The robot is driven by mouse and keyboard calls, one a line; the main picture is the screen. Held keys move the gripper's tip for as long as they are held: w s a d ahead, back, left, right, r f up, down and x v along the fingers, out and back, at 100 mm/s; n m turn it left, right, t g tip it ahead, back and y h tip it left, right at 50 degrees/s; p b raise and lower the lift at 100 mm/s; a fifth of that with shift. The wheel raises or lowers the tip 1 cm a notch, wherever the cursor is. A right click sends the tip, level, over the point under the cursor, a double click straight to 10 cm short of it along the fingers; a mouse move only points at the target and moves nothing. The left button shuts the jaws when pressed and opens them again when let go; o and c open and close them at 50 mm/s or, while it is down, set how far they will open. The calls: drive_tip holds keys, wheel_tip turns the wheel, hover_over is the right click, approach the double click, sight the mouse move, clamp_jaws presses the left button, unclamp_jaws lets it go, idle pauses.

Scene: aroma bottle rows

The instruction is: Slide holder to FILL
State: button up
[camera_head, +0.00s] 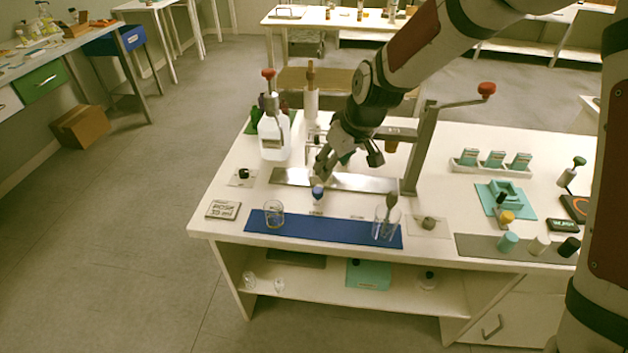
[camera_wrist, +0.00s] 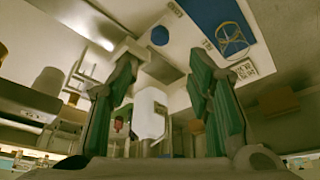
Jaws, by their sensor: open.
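My gripper (camera_head: 348,164) is open over the silver rail plate (camera_head: 362,183) on the white workbench. Its fingers show spread apart in the wrist view (camera_wrist: 165,95), with nothing clearly held between them. A small blue-topped piece (camera_head: 318,192) stands at the rail's front edge, just below and left of my gripper. A round blue top also shows in the wrist view (camera_wrist: 160,36). I cannot tell whether this piece is the holder. A teal patch shows behind my fingers, mostly hidden.
A blue mat (camera_head: 335,228) at the front bears a glass beaker (camera_head: 273,216) and tall glassware (camera_head: 386,222). A white jug (camera_head: 274,138) stands back left. A lever frame with a red knob (camera_head: 486,89) rises right of my gripper. Teal blocks (camera_head: 495,159) stand further right.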

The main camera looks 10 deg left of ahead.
sight(319, 191)
drive_tip(key=x, duration=1.3)
drive_tip(key=shift+f+b, duration=0.35)
drive_tip(key=shift+b, duration=0.05)
drive_tip(key=shift+c, duration=0.5)
clamp_jaws()
drive_tip(key=a+b, duration=0.3)
drive_tip(key=a, duration=0.8)
drive_tip(key=shift+w, duration=0.15)
drive_tip(key=shift+a+r, duration=0.1)
drive_tip(key=shift+a, duration=0.1)
